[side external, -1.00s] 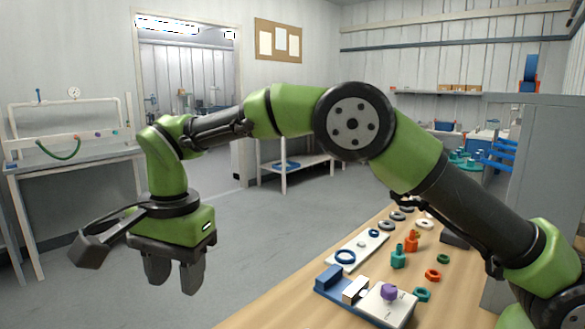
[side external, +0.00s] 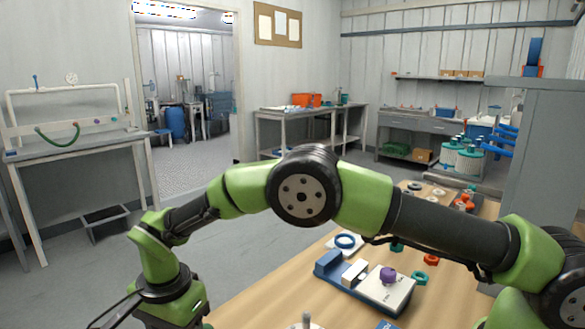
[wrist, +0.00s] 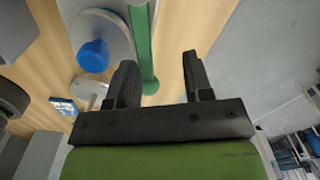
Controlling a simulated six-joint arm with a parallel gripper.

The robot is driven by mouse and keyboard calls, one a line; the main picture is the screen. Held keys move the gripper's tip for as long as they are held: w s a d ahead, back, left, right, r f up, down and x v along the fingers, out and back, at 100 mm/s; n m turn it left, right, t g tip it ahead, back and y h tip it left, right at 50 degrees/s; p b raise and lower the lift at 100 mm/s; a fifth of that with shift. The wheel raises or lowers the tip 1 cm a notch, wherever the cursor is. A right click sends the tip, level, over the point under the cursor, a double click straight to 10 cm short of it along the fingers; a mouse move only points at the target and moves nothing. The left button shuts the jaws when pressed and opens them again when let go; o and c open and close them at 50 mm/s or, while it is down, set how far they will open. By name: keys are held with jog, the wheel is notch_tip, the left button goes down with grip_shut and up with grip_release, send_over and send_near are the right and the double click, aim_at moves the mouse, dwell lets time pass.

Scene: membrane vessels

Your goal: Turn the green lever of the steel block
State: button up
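In the wrist view a green bar (wrist: 143,45), which looks like the green lever, runs down from the top edge. Its lower end shows beside my gripper's left finger, on the side of the gap. It meets a pale grey rounded body (wrist: 113,18) carrying a blue knob (wrist: 93,56); I cannot tell whether this body is the steel block. My gripper (wrist: 160,62) is open, with nothing held between the fingers. I cannot tell its height above the lever. In the side external view the fingers are below the frame, and the lever is not visible.
In the side external view a pale plate with a purple knob (side external: 388,274) and a blue block (side external: 328,262) stand on the wooden table (side external: 262,296). A grey knob (side external: 306,321) shows at the bottom edge.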

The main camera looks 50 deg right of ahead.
notch_tip(320, 180, up, 10)
jog(key=s+d+r+n+t+y, duration=0.1)
jog(key=s+d+r+n, duration=0.2)
jog(key=s+d+r, duration=0.2)
jog(key=s+d+r+n+t+y, duration=0.1)
jog(key=s+d+r+n+t, duration=0.1)
jog(key=s+d+r, duration=0.3)
jog(key=d+r+n, duration=0.1)
jog(key=d+r, duration=0.2)
jog(key=r, duration=0.3)
jog(key=shift+s+d+r+t, duration=0.15)
jog(key=shift+s+d+t, duration=0.05)
jog(key=shift+d+t, duration=0.15)
jog(key=w+a+f+m+g+h, duration=0.1)
jog(key=w+a+f+m, duration=0.25)
jog(key=f, duration=0.25)
jog(key=w+a+f+m+g, duration=0.2)
jog(key=w+a+f, duration=0.1)
jog(key=a+f, duration=0.15)
jog(key=w+a+f+m+g+h, duration=0.1)
jog(key=w+a+f+m, duration=0.2)
jog(key=f, duration=0.4)
jog(key=shift+n, duration=0.25)
notch_tip(320, 180, down, 10)
jog(key=shift+r, duration=0.25)
